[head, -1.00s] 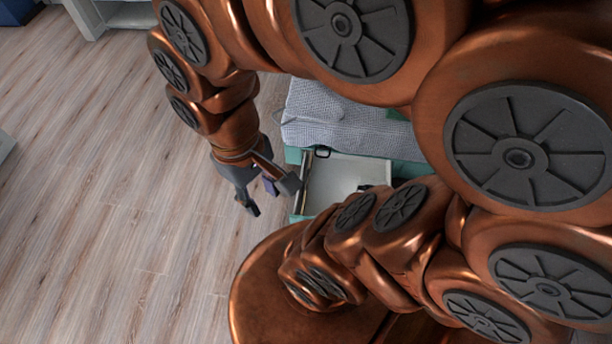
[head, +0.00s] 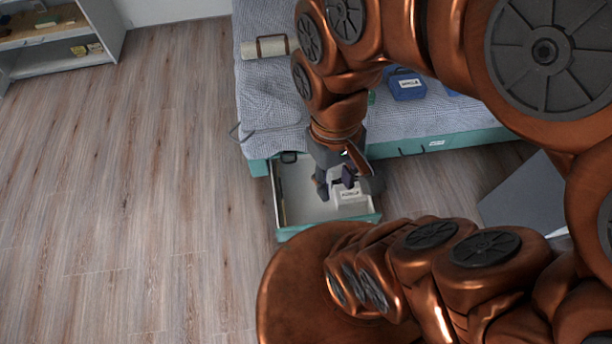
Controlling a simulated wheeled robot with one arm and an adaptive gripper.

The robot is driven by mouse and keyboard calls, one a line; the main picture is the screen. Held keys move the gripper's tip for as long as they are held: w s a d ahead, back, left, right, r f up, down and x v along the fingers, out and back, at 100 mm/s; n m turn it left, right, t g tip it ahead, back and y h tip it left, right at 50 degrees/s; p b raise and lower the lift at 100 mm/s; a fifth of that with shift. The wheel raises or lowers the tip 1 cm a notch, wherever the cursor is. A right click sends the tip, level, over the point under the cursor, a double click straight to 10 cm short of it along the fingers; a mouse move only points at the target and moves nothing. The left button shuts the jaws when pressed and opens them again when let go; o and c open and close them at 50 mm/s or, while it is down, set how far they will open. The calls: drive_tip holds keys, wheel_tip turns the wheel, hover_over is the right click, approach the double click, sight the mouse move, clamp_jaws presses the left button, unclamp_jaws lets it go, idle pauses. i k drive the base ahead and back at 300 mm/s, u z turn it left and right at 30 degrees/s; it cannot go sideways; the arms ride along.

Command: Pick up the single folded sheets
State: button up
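A pale, flat item with a small label (head: 350,194) lies in the right part of an open drawer and looks like the folded sheets. The label is too small to read. The drawer (head: 280,222) has a teal front and a light inside, and it is pulled out from under the bed. My gripper (head: 344,190) points down over the drawer, with its fingers spread apart. One dark finger is left of the pale item and the other is near its right side. I cannot tell how high it is or whether it touches the item. The gripper hides part of the drawer.
The bed (head: 262,88) has a checked cover and a teal frame. A cream roll with brown straps (head: 264,47) and a blue labelled case (head: 407,86) lie on it. A grey panel (head: 520,205) is at right. Open shelves (head: 60,42) stand at upper left. The left floor is clear.

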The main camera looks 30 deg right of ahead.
sight(404, 83)
drive_tip(key=z, duration=3.3)
drive_tip(key=i, duration=1.6)
drive_tip(key=u, duration=2.55)
drive_tip(key=i, duration=0.15)
drive_tip(key=z, duration=0.15)
